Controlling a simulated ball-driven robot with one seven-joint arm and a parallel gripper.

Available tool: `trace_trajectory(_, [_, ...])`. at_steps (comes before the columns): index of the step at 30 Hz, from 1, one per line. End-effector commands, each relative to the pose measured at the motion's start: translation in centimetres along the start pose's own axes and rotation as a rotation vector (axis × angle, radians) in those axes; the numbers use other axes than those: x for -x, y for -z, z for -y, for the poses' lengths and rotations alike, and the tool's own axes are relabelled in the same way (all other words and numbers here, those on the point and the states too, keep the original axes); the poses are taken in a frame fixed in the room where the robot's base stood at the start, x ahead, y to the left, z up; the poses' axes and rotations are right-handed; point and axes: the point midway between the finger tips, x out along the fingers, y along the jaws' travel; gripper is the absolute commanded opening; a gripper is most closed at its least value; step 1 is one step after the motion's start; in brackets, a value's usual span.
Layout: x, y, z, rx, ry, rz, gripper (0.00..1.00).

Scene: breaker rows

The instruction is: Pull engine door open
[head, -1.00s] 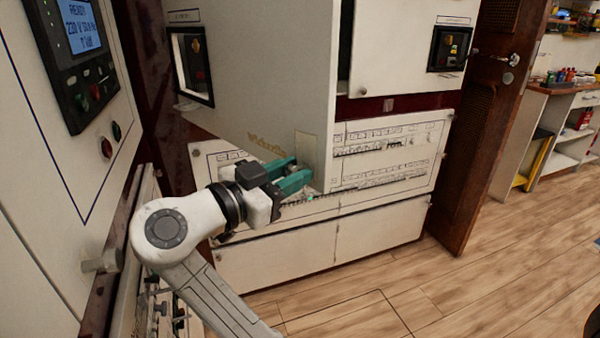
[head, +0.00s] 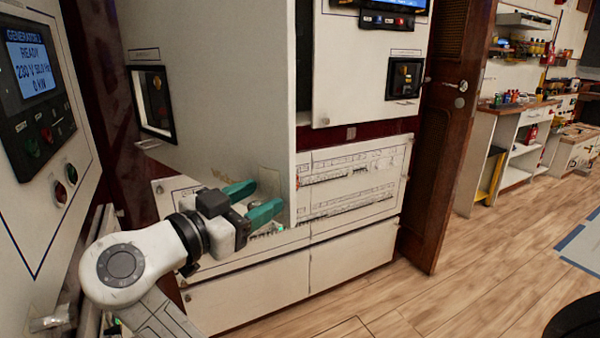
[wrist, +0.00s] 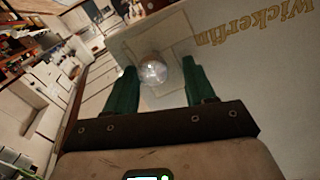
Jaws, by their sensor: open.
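The engine door (head: 225,80) is a large white panel in the head view. It stands swung out from the cabinet front, with a dark gap behind its right edge. In the wrist view the door (wrist: 250,75) shows gold "Wickerfin" lettering and a shiny round knob (wrist: 153,70). My gripper (head: 265,200) is at the lower part of the door, its green fingers pointing toward the panel. In the wrist view my gripper (wrist: 160,80) is open, with the knob showing between the fingers. I cannot tell whether a finger touches the door.
A generator panel (head: 35,100) with a screen stands close on the left. Breaker rows (head: 355,185) and white lower panels (head: 350,250) lie behind the door. A brown wooden door (head: 437,160) stands to the right. Wooden floor (head: 480,270) is clear at the right.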

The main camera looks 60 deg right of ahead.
Motion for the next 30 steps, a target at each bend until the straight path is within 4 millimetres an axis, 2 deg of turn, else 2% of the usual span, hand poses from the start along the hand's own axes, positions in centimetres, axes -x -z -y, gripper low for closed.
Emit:
trace_trajectory(2, [0.0, 1.8, 0.2, -0.005, 0.0, 0.001, 0.54])
trace_trajectory(12, [0.2, 8.7, -3.5, -0.007, 0.001, 0.002, 0.54])
trace_trajectory(21, [0.4, 12.2, -8.7, -0.004, 0.002, 0.001, 0.54])
trace_trajectory(30, [0.5, 13.9, -11.1, -0.001, 0.0, 0.0, 0.54])
